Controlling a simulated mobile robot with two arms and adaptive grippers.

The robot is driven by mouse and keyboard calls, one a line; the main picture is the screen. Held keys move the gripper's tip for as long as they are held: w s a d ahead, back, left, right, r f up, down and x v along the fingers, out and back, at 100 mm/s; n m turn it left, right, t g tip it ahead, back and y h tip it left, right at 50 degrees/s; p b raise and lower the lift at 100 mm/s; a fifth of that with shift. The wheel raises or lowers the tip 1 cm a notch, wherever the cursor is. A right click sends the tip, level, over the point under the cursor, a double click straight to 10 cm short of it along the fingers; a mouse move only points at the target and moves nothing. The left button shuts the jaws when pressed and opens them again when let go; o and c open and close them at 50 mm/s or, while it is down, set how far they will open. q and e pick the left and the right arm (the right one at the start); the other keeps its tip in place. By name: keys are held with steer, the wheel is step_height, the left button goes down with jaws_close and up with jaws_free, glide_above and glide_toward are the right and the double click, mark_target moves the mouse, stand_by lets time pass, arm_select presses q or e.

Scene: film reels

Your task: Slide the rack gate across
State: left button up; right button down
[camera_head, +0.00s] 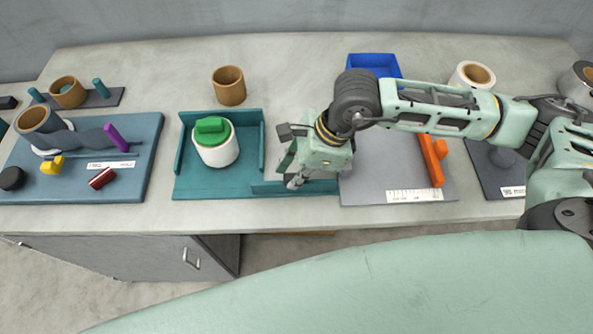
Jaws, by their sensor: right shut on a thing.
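The teal rack (188,186) stands left of the middle of the counter, with raised walls at its left, back and right. A white canister (217,155) with a green lid (212,128) stands upright in it. The rack gate (322,187) appears as a low teal strip along the front, starting near the rack's front right and reaching right to the grey mat. My right gripper (293,181) points down at the strip and is shut on it, though the hand hides the contact. My left gripper is not in view.
A blue board (135,190) with loose items lies at the left. A brown cup (229,86) stands behind the rack. A grey mat (370,178) with an orange bar (430,160) lies at the right, under my right arm. A blue bin (372,60) is at the back.

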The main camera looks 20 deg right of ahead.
steer(key=w+a+b, duration=0.1)
steer(key=a+b, duration=0.2)
steer(key=a, duration=0.2)
steer(key=w+a+b, duration=0.2)
steer(key=a+b, duration=0.1)
steer(key=a, duration=0.3)
steer(key=w+a+b, duration=0.1)
steer(key=a+b, duration=0.2)
steer(key=a, duration=0.2)
steer(key=shift+w+a, duration=0.2)
steer(key=shift+w, duration=0.15)
steer(key=shift+w+a, duration=0.15)
steer(key=shift+a, duration=0.4)
steer(key=shift+r, duration=0.15)
steer(key=c, duration=2)
jaws_free()
steer(key=o, duration=0.4)
steer(key=shift+a, duration=0.2)
steer(key=shift+d, duration=0.15)
